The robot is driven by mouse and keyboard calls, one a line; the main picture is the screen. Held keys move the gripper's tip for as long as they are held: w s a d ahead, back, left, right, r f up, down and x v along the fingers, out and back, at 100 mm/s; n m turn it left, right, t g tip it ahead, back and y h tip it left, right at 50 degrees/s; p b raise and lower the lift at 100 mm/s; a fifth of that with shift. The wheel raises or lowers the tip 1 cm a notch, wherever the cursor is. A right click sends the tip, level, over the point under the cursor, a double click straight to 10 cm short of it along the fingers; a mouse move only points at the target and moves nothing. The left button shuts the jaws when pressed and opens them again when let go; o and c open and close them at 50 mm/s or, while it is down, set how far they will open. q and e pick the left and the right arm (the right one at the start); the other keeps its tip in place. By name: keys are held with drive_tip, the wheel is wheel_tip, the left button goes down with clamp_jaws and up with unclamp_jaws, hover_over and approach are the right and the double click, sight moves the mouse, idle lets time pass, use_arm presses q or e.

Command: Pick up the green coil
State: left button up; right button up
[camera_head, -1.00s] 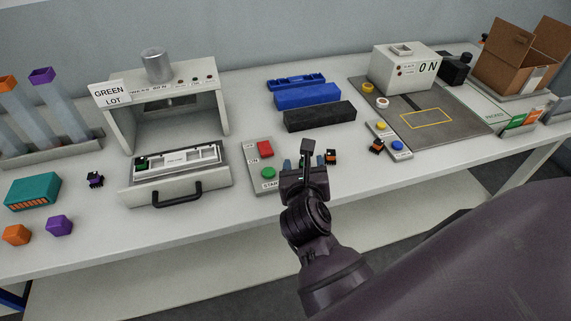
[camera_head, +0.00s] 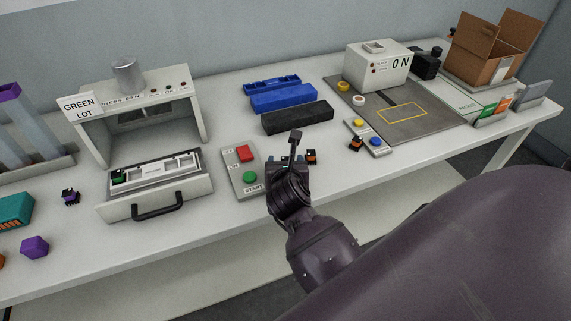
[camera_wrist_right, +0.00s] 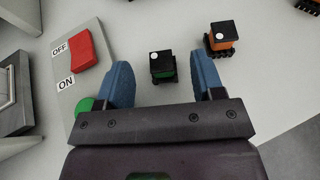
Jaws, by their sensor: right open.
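The green coil (camera_wrist_right: 162,66), a small block with a black top marked by a white dot and a green lower part, stands on the table in the right wrist view. My right gripper (camera_head: 286,162) is open, its blue fingers on either side of the coil's position in the wrist picture. The coil lies ahead between the fingertips; whether they are at its height I cannot tell. In the head view my gripper mostly hides this coil. Another green and black piece (camera_head: 118,177) sits in the white fixture of the drawer. My left gripper is not in view.
An orange coil (camera_wrist_right: 222,38) stands close to the right finger; it also shows in the head view (camera_head: 311,156). The switch panel (camera_head: 238,158) with red switch and green button is just left of my gripper. A black block (camera_head: 297,117) lies behind.

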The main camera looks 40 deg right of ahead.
sight(286, 159)
drive_tip(key=shift+x, duration=1.55)
drive_tip(key=c, duration=1)
